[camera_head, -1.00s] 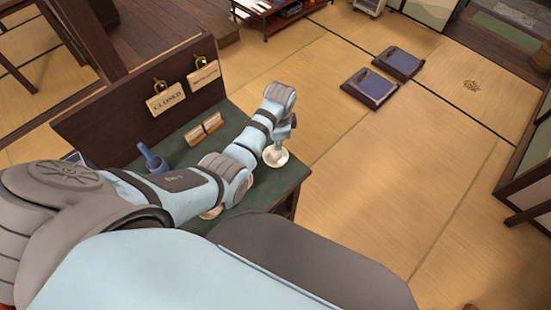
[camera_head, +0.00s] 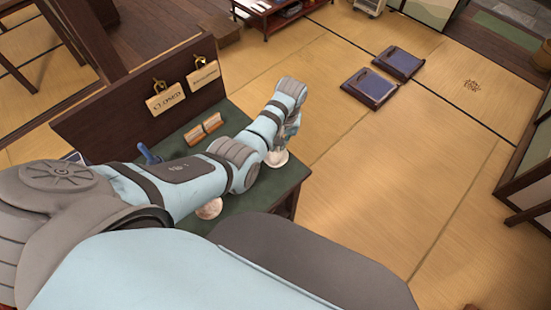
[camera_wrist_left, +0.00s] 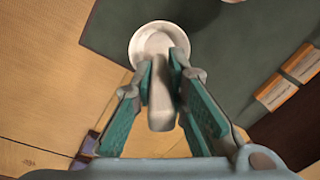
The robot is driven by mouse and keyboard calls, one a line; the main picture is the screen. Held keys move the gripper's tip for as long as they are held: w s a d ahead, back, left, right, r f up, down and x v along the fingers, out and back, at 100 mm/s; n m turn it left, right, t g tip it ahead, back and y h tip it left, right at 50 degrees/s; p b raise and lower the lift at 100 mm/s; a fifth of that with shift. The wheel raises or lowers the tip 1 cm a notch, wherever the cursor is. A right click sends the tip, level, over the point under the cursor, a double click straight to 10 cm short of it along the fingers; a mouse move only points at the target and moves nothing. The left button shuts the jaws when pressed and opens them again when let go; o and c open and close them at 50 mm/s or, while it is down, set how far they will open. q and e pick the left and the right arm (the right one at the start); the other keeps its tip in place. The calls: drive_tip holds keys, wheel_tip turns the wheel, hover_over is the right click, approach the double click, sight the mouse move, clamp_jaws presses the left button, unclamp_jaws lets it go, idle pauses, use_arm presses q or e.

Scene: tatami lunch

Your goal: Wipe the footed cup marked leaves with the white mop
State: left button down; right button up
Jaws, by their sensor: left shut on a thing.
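My left gripper (camera_head: 284,143) is over the right end of the green-topped table (camera_head: 258,197). In the left wrist view its teal-padded fingers (camera_wrist_left: 160,90) are shut on a pale, blocky handle, seemingly that of the white mop (camera_wrist_left: 161,108). Beyond the fingertips is a round white footed cup (camera_wrist_left: 137,48), seen from above with its rim showing. The mop's far end overlaps the cup's opening; I cannot tell whether it touches. The cup shows below the gripper in the head view (camera_head: 277,158). No leaf marking is readable. My right gripper is not in view.
Another whitish round item (camera_head: 209,209) is partly hidden beneath my left arm. Open tatami (camera_head: 390,190) lies right of the table.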

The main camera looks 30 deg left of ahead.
use_arm(q)
drive_tip(key=m, duration=0.6)
drive_tip(key=shift+w+a+m+t, duration=0.2)
drive_tip(key=shift+w+m+t, duration=0.05)
drive_tip(key=shift+m+t, duration=0.15)
drive_tip(key=m, duration=0.7)
drive_tip(key=shift+w+a+t+h, duration=0.2)
drive_tip(key=shift+t+h, duration=0.1)
drive_tip(key=shift+t, duration=0.1)
drive_tip(key=n, duration=0.6)
drive_tip(key=shift+s+d+n+g, duration=0.1)
drive_tip(key=shift+s+n+g, duration=0.15)
drive_tip(key=shift+n+g, duration=0.05)
drive_tip(key=n, duration=0.5)
drive_tip(key=n+g, duration=0.1)
drive_tip(key=n, duration=0.1)
drive_tip(key=shift+s, duration=0.25)
